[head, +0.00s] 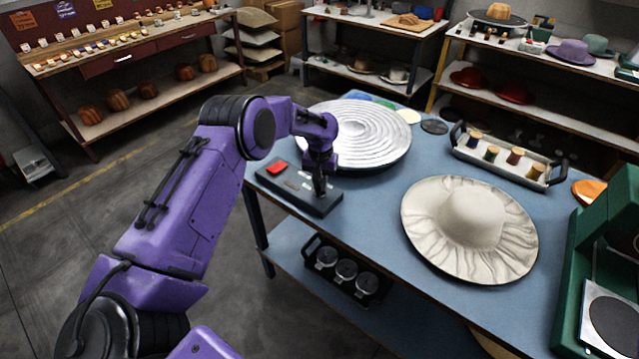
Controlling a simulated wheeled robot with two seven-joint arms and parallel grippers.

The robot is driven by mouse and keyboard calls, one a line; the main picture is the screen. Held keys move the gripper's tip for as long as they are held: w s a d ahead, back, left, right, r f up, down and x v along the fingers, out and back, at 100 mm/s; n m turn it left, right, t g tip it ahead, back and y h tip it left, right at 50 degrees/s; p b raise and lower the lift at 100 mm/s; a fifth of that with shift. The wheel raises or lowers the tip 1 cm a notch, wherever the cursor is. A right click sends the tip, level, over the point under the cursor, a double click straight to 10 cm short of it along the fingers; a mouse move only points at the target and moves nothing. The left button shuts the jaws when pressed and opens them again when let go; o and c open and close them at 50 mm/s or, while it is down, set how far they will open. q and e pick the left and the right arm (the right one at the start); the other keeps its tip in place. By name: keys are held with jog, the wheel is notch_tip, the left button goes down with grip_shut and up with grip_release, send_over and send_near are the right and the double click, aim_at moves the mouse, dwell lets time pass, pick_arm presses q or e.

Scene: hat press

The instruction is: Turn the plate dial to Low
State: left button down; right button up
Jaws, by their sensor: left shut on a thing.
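A dark control box (291,198) sits at the left edge of the blue table, in front of the round ridged metal plate (370,135). A red button (277,167) and small light labels show on its top. My left gripper (320,190) points down at the right end of the box and is shut on the plate dial there. The dial is hidden by the fingers, so its setting cannot be read. My right gripper is not in view.
A cream wide-brimmed hat (470,228) lies on the table (372,210) to the right. Behind it is a tray (505,165) with several thread spools. A green machine (610,250) stands at the right edge. The tabletop between box and hat is clear.

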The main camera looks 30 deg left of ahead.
pick_arm(q)
jog(key=shift+d+m, duration=0.1)
jog(key=shift+m, duration=2.1)
jog(key=c, duration=1.2)
grip_release()
jog(key=shift+o, duration=0.2)
jog(key=shift+b, duration=0.3)
notch_tip(320, 180, up, 10)
jog(key=b, duration=0.2)
jog(key=shift+r, duration=0.25)
